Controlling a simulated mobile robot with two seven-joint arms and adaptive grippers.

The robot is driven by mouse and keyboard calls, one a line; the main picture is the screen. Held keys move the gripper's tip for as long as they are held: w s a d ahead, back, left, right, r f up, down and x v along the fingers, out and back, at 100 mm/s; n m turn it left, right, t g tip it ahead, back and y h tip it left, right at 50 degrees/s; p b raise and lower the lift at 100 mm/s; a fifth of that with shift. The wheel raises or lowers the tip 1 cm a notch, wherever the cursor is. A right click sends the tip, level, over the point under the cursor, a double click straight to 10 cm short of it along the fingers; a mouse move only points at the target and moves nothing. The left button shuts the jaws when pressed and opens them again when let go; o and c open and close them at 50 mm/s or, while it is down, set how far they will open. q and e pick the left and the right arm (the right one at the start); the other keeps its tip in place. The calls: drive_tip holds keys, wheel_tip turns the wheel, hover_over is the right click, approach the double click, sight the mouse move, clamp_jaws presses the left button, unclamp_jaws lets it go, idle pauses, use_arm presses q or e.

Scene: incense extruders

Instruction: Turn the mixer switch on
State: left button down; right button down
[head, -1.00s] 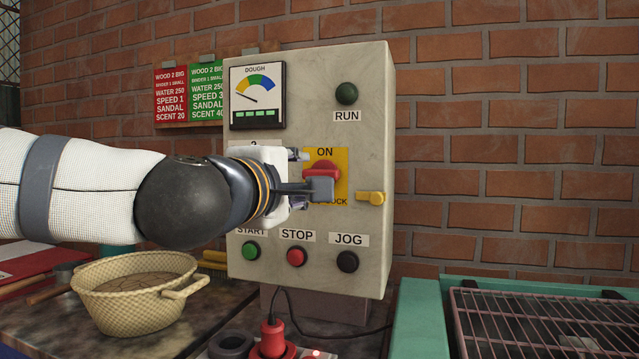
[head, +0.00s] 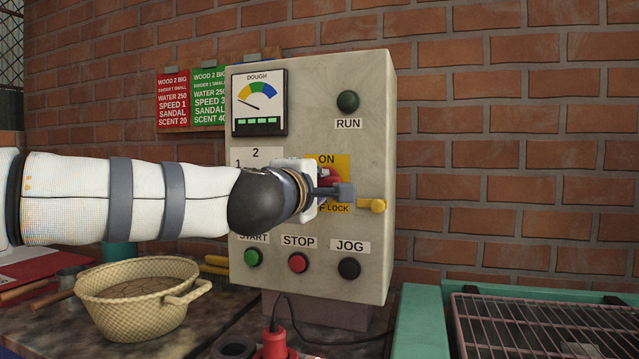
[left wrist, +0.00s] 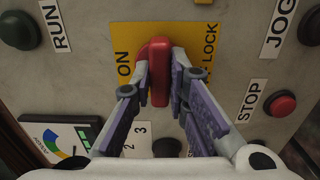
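The mixer switch is a red handle (head: 330,174) on a yellow plate (head: 342,163) marked ON above and OFF LOCK below. In the left wrist view the red handle (left wrist: 158,72) lies crosswise to the line from ON to LOCK. My left gripper (head: 341,192) is at the switch, its fingers over the lower part of the handle in the head view. In the left wrist view the left fingers (left wrist: 161,70) flank the handle closely on both sides and appear shut on it. Part of the handle is hidden by them. My right gripper is not in view.
The grey control box (head: 380,110) has a yellow latch (head: 372,205) right of the switch. Green start (head: 253,257), red stop (head: 298,262) and black jog (head: 349,267) buttons are below. A basket (head: 140,305) stands at lower left and a wire rack (head: 540,320) at lower right.

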use_arm(q)
drive_tip(key=shift+r+m+p, duration=0.3)
drive_tip(key=shift+m+p, duration=0.3)
drive_tip(key=m+p, duration=0.6)
drive_tip(key=m, duration=0.7)
drive_tip(key=shift+f+m+p, duration=0.1)
drive_tip(key=shift+m+p, duration=0.35)
drive_tip(key=shift+m, duration=1.25)
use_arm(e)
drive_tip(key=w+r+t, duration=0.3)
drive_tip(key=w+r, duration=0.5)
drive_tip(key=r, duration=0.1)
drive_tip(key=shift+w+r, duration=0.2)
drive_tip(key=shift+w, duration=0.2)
use_arm(q)
drive_tip(key=shift+m, duration=0.3)
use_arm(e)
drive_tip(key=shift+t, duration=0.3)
